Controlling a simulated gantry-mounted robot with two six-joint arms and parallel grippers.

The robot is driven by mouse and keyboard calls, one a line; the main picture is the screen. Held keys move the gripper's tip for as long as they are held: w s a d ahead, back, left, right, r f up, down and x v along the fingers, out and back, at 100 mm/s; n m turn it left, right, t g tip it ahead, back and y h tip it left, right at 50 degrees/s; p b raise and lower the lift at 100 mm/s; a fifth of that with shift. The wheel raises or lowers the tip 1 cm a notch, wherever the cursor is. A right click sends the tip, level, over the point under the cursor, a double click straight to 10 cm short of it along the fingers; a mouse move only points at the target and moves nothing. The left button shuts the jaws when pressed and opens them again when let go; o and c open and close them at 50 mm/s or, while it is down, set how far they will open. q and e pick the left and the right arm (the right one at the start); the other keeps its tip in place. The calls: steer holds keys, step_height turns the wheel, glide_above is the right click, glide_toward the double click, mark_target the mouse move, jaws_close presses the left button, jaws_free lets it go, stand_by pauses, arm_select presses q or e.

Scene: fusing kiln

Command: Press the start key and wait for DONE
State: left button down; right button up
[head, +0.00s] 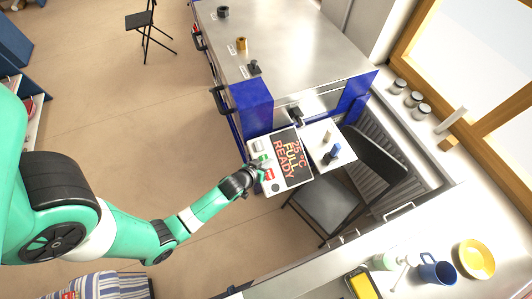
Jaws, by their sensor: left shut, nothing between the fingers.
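The kiln's control box (277,190) is white, with a dark display (291,157) that reads "25 °C FULL READY" in orange-red letters. Left of the display is a column of keys. A green key (264,157) is partly hidden by my fingertips, and a red key (269,174) lies below it. My left gripper (259,165) is shut and empty, with its tips at the green key. I cannot tell whether the tips touch the key. My right gripper is not in view.
The blue and steel kiln (310,45) stands behind the box. A white side shelf (340,157) with small bottles is to the right, above a grey chair (325,200). A counter with a blue mug (437,270) and yellow bowl (476,258) is lower right.

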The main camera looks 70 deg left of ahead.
arm_select(q)
steer(key=shift+s+a+r, duration=0.1)
steer(key=shift+a+r, duration=0.15)
steer(key=shift+r, duration=0.1)
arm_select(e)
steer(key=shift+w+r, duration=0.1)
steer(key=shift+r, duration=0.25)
arm_select(q)
steer(key=a+f+b, duration=0.1)
steer(key=f+b, duration=0.3)
steer(key=a+f+b, duration=0.1)
steer(key=f+b, duration=0.1)
steer(key=shift+a+f, duration=0.25)
steer(key=shift+a, duration=0.1)
steer(key=shift+a+f+b, duration=0.5)
steer(key=shift+f+b, duration=0.05)
steer(key=shift+f, duration=0.2)
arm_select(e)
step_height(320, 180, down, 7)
arm_select(q)
steer(key=shift+f, duration=0.1)
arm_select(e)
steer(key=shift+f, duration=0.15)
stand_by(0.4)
arm_select(q)
steer(key=shift+a+f+b, duration=0.15)
steer(key=shift+f+b, duration=0.1)
steer(key=shift+b, duration=0.1)
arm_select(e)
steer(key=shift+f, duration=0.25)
